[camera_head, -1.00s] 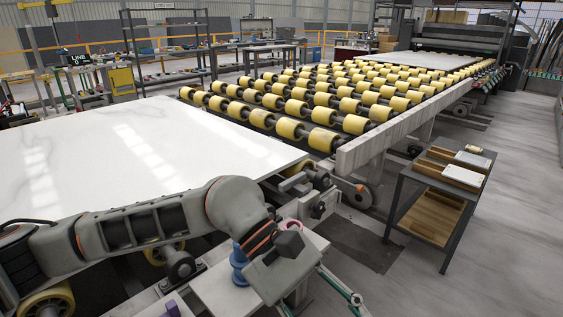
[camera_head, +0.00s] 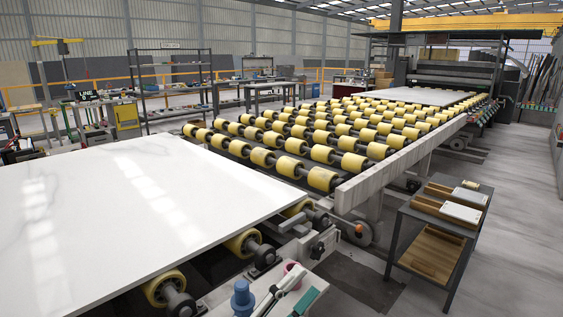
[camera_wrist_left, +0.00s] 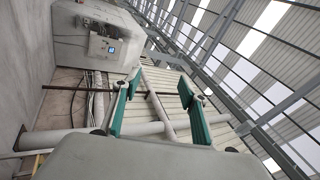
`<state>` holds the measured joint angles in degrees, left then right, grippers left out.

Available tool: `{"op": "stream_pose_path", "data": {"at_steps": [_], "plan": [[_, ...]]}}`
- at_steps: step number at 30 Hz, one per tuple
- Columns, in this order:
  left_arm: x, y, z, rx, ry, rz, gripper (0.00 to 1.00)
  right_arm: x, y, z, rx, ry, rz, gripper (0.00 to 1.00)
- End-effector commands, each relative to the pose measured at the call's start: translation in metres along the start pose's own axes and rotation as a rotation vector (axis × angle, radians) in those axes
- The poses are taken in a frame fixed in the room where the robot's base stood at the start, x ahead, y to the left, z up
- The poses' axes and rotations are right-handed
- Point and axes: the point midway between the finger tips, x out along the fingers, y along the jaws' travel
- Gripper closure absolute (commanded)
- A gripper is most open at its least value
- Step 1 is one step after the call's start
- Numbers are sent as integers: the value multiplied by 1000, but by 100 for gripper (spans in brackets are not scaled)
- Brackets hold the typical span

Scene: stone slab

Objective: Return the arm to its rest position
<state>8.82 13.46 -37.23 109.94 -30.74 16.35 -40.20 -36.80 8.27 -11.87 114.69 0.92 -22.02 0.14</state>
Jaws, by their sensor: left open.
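My left gripper (camera_head: 294,290) shows only in part at the bottom edge of the head view, with pale and teal finger parts beside a small work surface. The rest of its arm is out of this view. In the left wrist view, its two teal-padded fingers (camera_wrist_left: 160,82) stand wide apart with nothing between them. That view looks past them to wall panels and roof beams. My right gripper is not in view.
A large white slab (camera_head: 110,215) lies at left on yellow rollers. A blue object (camera_head: 242,298) and a pink round object (camera_head: 293,271) are close to the left gripper.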

Motion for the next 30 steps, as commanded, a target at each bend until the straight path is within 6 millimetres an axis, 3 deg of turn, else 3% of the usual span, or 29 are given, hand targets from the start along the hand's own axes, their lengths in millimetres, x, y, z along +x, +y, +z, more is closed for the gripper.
{"op": "stream_pose_path", "data": {"at_steps": [3,5,9,13,18,21,24,30], "plan": [[-50,38,40,-236,-223,76,57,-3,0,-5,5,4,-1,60],[-80,58,57,-353,-337,109,57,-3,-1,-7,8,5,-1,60],[-161,106,82,-605,-597,172,57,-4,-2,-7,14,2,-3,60],[-243,144,86,-810,-829,213,57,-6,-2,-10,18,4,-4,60],[-341,179,73,-1016,-1092,240,57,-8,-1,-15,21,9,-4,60],[-382,190,62,-1093,-1200,245,57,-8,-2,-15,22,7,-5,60],[-406,196,55,-1138,-1267,247,57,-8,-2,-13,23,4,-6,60],[-419,199,50,-1163,-1302,246,57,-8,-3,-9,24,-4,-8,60]]}}
